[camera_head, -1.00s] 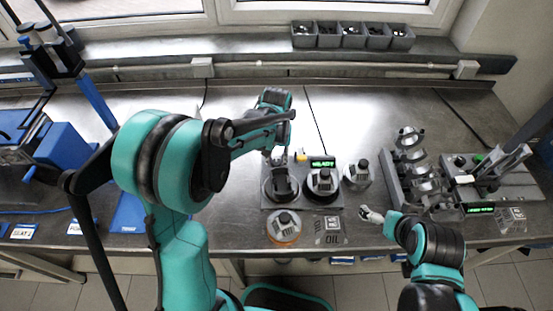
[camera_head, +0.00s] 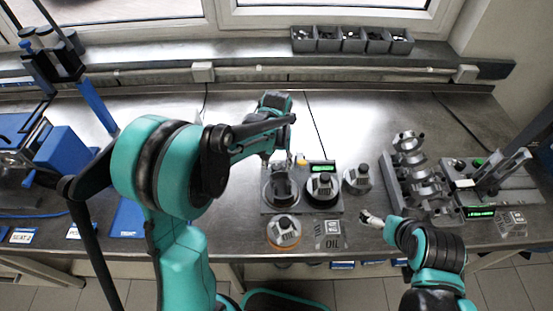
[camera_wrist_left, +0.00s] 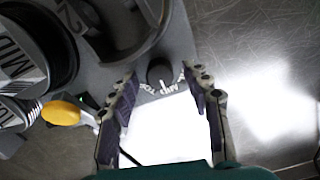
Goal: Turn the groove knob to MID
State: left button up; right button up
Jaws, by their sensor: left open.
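The groove knob (camera_wrist_left: 160,72) is a small dark round knob on the grey machine base (camera_wrist_left: 185,38), with white lettering around its lower side in the left wrist view. I cannot read which mark it points to. My left gripper (camera_wrist_left: 160,82) is open, with a fingertip on either side of the knob and a visible gap to each. In the head view, my left gripper (camera_head: 268,158) reaches down at the machine's back left corner, and the knob is hidden there. My right gripper (camera_head: 370,218) is right of the machine, too small to tell its jaws.
A yellow button (camera_wrist_left: 61,112) is close to the left finger in the wrist view. A green-lit display (camera_head: 322,168) and ring-shaped holders stand on the machine. A crankshaft stand (camera_head: 398,195) is at right. The back of the bench is clear.

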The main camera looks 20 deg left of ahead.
pick_arm(q)
notch_tip(320, 180, up, 12)
dwell(0.4)
jog(key=shift+s, duration=0.1)
dwell(0.3)
jog(key=t+b, duration=0.1)
jog(key=t, duration=0.2)
send_near(275, 168)
jog(key=s+a+r, duration=0.1)
jog(key=s+r, duration=0.4)
jog(key=s+a+f+m+t+b, duration=0.1)
jog(key=s+f+t, duration=0.3)
jog(key=s, duration=0.4)
jog(key=shift+s+a+f, duration=0.15)
jog(key=shift+a+f, duration=0.15)
jog(key=shift+f, duration=0.15)
